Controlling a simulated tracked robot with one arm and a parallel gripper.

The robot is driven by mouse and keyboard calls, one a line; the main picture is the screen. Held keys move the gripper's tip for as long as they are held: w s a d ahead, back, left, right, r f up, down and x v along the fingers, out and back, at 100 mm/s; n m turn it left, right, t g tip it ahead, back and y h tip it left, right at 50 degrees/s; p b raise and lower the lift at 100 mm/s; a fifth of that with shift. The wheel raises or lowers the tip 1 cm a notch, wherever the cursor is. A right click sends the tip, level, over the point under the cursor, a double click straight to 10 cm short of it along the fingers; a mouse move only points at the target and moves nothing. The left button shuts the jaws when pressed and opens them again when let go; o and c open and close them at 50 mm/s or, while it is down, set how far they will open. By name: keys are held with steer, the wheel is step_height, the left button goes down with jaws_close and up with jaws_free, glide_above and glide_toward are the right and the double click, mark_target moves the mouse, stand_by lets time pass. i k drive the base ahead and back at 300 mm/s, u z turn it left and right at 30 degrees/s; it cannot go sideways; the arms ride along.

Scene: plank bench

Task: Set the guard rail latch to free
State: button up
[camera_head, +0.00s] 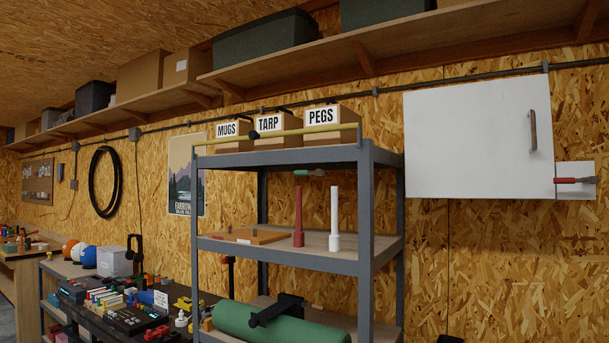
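The guard rail is a yellow bar (300,132) that runs across the top front of a grey metal shelf unit, in front of three labelled boxes. A small dark knob-like part (254,136) sits on the bar near its middle, in front of the TARP box; it may be the latch. Its setting cannot be read at this size, and no free marking is legible. My gripper is not recognisable in the view.
The grey shelf unit (366,215) holds a red post (298,216), a white post (335,218) and, lower down, a green roll (285,327). A white panel (478,135) and red-handled lever (573,181) are on the right wall. A cluttered bench (125,318) stands left.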

mark_target(318, 173)
steer(key=z, duration=0.3)
steer(key=i, duration=1.55)
steer(key=z, duration=0.05)
